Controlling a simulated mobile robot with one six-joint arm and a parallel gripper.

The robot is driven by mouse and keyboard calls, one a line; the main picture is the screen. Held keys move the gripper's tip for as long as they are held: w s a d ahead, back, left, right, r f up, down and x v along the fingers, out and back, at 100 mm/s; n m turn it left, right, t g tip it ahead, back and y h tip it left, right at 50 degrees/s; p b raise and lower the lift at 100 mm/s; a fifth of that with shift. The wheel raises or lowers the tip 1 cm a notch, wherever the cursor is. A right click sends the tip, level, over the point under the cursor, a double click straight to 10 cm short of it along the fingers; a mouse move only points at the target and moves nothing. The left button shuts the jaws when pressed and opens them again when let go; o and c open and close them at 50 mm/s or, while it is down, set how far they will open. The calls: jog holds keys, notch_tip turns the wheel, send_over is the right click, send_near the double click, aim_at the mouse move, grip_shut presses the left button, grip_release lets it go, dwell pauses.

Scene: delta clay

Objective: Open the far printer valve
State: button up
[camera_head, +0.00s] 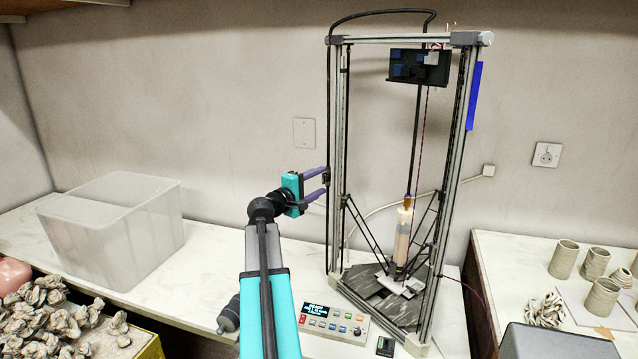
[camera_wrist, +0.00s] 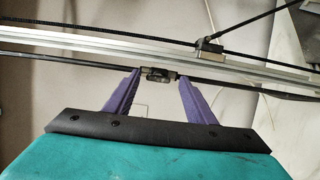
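The delta clay printer (camera_head: 340,130) stands on the white counter, a tall frame with a syringe-like clay extruder (camera_head: 403,235) inside. A small dark valve (camera_wrist: 158,75) sits on the black tube beside the printer's left post, shown large in the wrist view. In the head view the valve (camera_head: 326,177) is small and partly hidden by a finger. My gripper (camera_head: 322,181) has two purple fingers pointing at the post. In the wrist view my gripper (camera_wrist: 160,78) is open, with the valve between the fingertips; whether they touch it I cannot tell.
A control box (camera_head: 333,324) with coloured buttons stands at the printer's front. A clear plastic bin (camera_head: 110,225) is at left, clay lumps (camera_head: 50,315) at front left. Clay cups (camera_head: 563,258) stand on the right counter. The wall behind my gripper is close.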

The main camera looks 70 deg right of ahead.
jog(key=shift+a+r, duration=0.1)
jog(key=b+v, duration=0.3)
jog(key=v, duration=1)
jog(key=shift+w+a, duration=0.15)
jog(key=shift+a, duration=0.15)
